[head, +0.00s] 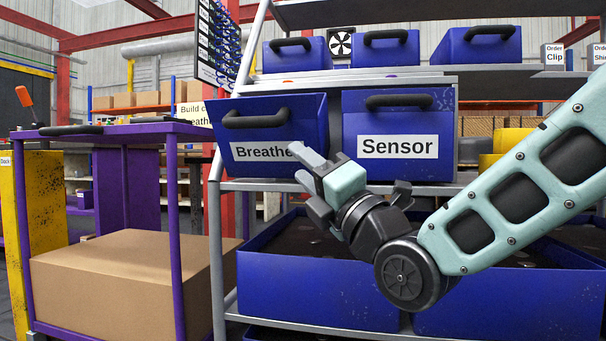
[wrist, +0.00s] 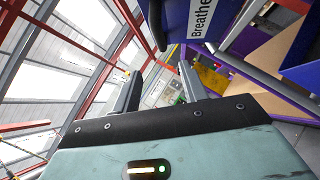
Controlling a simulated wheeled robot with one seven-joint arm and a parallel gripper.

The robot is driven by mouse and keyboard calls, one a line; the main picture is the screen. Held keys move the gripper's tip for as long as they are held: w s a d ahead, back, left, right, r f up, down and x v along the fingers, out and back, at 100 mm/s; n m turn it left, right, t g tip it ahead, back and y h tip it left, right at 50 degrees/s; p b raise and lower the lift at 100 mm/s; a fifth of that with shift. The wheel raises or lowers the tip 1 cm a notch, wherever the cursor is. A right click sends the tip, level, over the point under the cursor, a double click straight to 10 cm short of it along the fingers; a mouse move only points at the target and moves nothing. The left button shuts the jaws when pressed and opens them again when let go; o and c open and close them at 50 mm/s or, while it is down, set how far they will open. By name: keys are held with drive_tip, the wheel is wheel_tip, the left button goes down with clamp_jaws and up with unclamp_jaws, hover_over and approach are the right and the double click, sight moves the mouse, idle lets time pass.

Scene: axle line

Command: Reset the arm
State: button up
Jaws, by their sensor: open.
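My gripper (head: 312,170) is in front of the shelf rack in the head view, near the lower right of the blue bin labelled "Breathe" (head: 262,123). Its fingers cover the end of that label. In the wrist view my gripper (wrist: 158,88) shows two grey fingers spread apart with nothing between them. The "Breathe" bin (wrist: 203,22) is at the top of the wrist view, beyond the fingers. The arm reaches in from the right side of the head view. I cannot tell whether the gripper touches the bin.
A blue "Sensor" bin (head: 398,125) sits right of the "Breathe" bin. Large open blue bins (head: 320,285) stand on the shelf below. A purple cart (head: 110,130) with a cardboard box (head: 120,280) is at left. Smaller blue bins (head: 385,50) sit above.

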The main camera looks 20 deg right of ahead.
drive_tip(key=s+a+f+m+g+h+p, duration=0.1)
drive_tip(key=s+a+f+m+g+p, duration=0.2)
drive_tip(key=a+f+m+g+p, duration=0.75)
drive_tip(key=s+d+f+m+g+h+p, duration=0.2)
drive_tip(key=s+m+g+h+p, duration=0.25)
drive_tip(key=s, duration=0.45)
drive_tip(key=s+d+f+m+g+h+p, duration=0.1)
drive_tip(key=s+d+m+g+p, duration=0.1)
drive_tip(key=s+m+g+p, duration=0.45)
drive_tip(key=s+r+n+g+p, duration=0.1)
drive_tip(key=s+r+p, duration=0.2)
drive_tip(key=r+p, duration=3.2)
wheel_tip(320, 180, up, 2)
drive_tip(key=shift+r, duration=0.15)
